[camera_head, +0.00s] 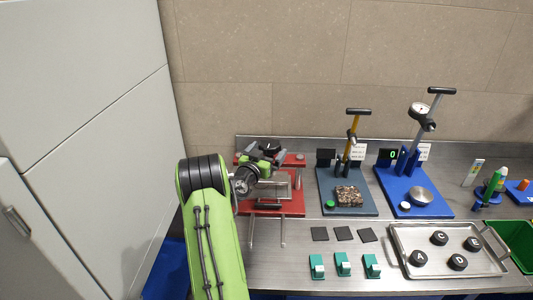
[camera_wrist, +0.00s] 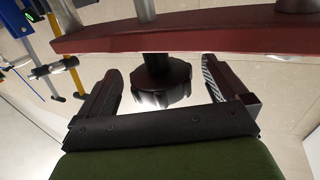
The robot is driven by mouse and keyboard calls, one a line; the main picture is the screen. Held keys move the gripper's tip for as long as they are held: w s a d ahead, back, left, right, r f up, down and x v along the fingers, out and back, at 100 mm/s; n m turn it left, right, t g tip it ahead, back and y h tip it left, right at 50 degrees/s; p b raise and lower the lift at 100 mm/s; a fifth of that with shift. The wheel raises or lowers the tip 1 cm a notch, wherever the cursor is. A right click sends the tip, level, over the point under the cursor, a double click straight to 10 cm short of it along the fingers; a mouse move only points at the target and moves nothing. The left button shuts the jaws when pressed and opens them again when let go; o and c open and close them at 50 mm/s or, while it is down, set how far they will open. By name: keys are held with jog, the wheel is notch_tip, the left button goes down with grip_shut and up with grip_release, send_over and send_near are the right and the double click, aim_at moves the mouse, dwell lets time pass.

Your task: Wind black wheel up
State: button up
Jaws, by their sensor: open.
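The black wheel (camera_wrist: 160,82) has a scalloped rim and sits on a dark stem by a red plate (camera_wrist: 190,30) in the wrist view. My gripper (camera_wrist: 161,72) is open, with one finger on each side of the wheel and a gap visible on both sides. In the head view the black wheel (camera_head: 268,145) is at the top of the red press (camera_head: 275,206), at the left end of the bench. My gripper (camera_head: 264,160) is there just below and in front of it, partly hiding the press.
A grey-based press with a yellow column (camera_head: 352,150) and a blue-based press with a dial gauge (camera_head: 415,205) stand to the right. Black squares (camera_head: 343,234), green clamps (camera_head: 343,265) and a metal tray (camera_head: 400,245) of black weights lie in front. A grey cabinet (camera_head: 90,110) is close on the left.

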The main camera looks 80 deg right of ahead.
jog(key=w+a+b, duration=0.2)
jog(key=a+b, duration=0.3)
jog(key=a, duration=1)
jog(key=shift+w+a+b, duration=0.25)
jog(key=shift+w+b, duration=0.1)
jog(key=shift+b, duration=0.05)
jog(key=w+a+n+t+y+p, duration=0.1)
jog(key=w+a+n+t+y, duration=0.25)
jog(key=a, duration=0.55)
jog(key=w+a+r+n+t+y+p, duration=0.15)
jog(key=a+y, duration=0.25)
jog(key=a, duration=0.4)
jog(key=w+a+n+t+y, duration=0.3)
jog(key=a+y, duration=0.1)
jog(key=a, duration=0.5)
jog(key=s+a+r+n+y, duration=0.1)
jog(key=s+a+n+y, duration=0.2)
jog(key=a+n, duration=0.3)
jog(key=s+a+r+n+y, duration=0.1)
jog(key=s+a+n+y, duration=0.2)
jog(key=a+n, duration=0.3)
jog(key=a, duration=0.5)
jog(key=shift+s+a+t+p, duration=0.4)
